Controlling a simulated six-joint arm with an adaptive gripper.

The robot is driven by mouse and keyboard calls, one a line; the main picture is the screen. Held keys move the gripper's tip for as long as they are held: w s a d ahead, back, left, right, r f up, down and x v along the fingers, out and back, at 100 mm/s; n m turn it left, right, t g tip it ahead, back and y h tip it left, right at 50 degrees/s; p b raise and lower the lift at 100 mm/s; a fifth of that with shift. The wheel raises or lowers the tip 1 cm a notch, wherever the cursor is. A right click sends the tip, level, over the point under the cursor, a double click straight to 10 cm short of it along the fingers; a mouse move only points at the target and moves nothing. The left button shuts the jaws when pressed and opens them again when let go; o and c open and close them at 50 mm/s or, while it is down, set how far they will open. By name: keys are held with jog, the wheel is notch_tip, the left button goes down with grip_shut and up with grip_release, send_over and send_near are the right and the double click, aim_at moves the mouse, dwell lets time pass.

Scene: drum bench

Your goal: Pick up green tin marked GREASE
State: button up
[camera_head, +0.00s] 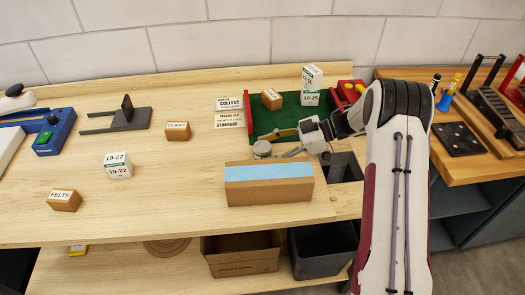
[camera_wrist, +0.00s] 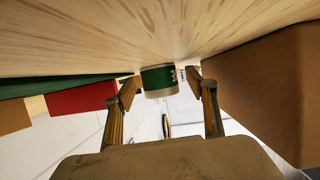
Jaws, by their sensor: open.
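A small round tin (camera_head: 262,149) with a pale grey top stands on the bench, left of my gripper (camera_head: 273,146), in the head view. In the wrist view, which is upside down, the tin (camera_wrist: 157,78) has a green side with partly hidden white lettering; I cannot read the word. My gripper (camera_wrist: 163,86) is open, and its two fingertips are on either side of the tin in that view. The fingers point at it low over the bench. I cannot tell whether either finger touches it.
A blue-topped cardboard block (camera_head: 268,184) is just in front of my gripper. A green tray (camera_head: 292,113) with red ends lies behind it, holding boxes. A white carton (camera_head: 118,165) and a FELTS box (camera_head: 64,200) stand left. Bench between carton and tin is clear.

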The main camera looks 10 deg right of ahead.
aim_at(268, 146)
dwell(0.3)
jog(key=c, duration=1.2)
jog(key=shift+r, duration=0.1)
jog(key=shift+r, duration=4.95)
